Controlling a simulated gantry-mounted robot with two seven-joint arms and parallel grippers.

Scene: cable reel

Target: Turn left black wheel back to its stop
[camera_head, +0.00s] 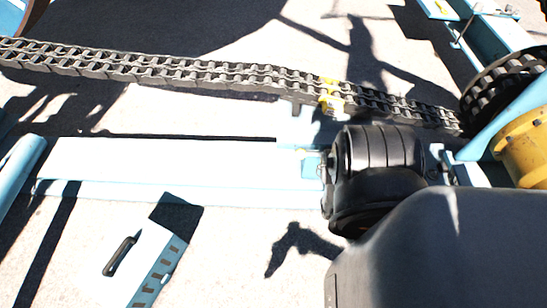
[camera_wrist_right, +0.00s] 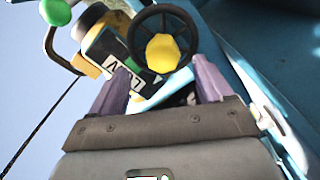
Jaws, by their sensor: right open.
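A black wheel (camera_wrist_right: 165,9) with a thick round rim and a yellow part (camera_wrist_right: 163,53) before its centre shows at the top middle of the right wrist view. Only one such wheel shows, and I cannot tell from this view whether it is the left one. My right gripper (camera_wrist_right: 162,74) has two purple fingers set wide apart, open with nothing between them. The wheel stands beyond the fingertips, roughly in line with the gap; contact cannot be made out. The wheel is not seen in the head view. My left gripper is in neither view.
In the wrist view, a green ball knob (camera_wrist_right: 56,12) on a bent lever and a black-and-yellow block (camera_wrist_right: 106,40) stand left of the wheel. In the head view, a heavy chain (camera_head: 190,72) crosses above a light-blue beam (camera_head: 170,160); a pale box (camera_head: 140,262) lies lower left.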

